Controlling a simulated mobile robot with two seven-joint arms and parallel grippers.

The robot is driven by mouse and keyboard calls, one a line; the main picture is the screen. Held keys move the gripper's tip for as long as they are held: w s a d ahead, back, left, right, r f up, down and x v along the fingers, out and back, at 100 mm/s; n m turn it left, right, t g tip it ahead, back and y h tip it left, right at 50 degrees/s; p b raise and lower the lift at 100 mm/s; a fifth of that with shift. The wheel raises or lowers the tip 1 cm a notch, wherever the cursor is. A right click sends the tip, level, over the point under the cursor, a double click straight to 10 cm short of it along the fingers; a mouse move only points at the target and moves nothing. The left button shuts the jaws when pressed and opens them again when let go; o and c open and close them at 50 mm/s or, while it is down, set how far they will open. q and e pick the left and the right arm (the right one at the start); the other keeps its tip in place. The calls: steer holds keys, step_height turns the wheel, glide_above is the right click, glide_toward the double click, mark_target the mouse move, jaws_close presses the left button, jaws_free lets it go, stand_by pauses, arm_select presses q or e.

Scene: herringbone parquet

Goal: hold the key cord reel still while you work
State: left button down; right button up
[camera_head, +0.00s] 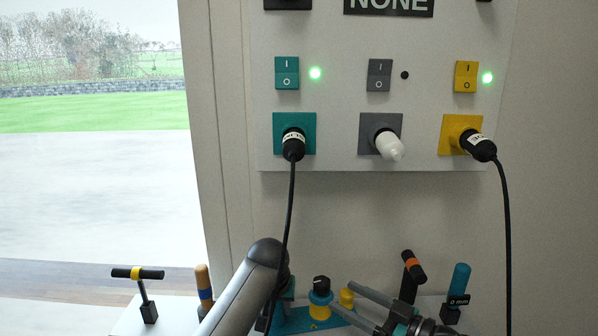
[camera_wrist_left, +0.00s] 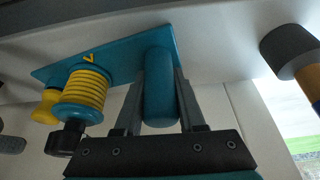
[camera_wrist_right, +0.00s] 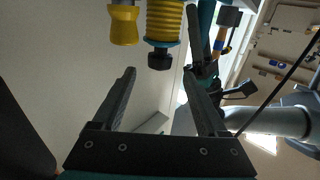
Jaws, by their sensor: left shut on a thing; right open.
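The key cord reel is a teal base plate (camera_head: 300,320) with a spool, black-topped knob (camera_head: 321,285) and a small yellow knob (camera_head: 347,298). In the left wrist view, the spool (camera_wrist_left: 85,90) shows yellow windings beside a rounded teal post (camera_wrist_left: 158,95). My left gripper (camera_wrist_left: 160,80) is shut around that post. In the head view my left arm hides most of this grip. My right gripper (camera_head: 341,298) is open beside the reel. In the right wrist view, the yellow spool (camera_wrist_right: 163,22) lies beyond the empty fingers of my right gripper (camera_wrist_right: 159,75).
A wall panel (camera_head: 340,100) carries teal, grey and yellow sockets; black cords hang from the teal plug (camera_head: 293,145) and yellow-socket plug (camera_head: 480,147). A white plug (camera_head: 389,146) is in the grey socket. Handles stand left (camera_head: 138,274) and right (camera_head: 413,266).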

mark_target(320, 280)
steer(key=shift+x, duration=3.9)
steer(key=shift+c, duration=0.3)
jaws_close()
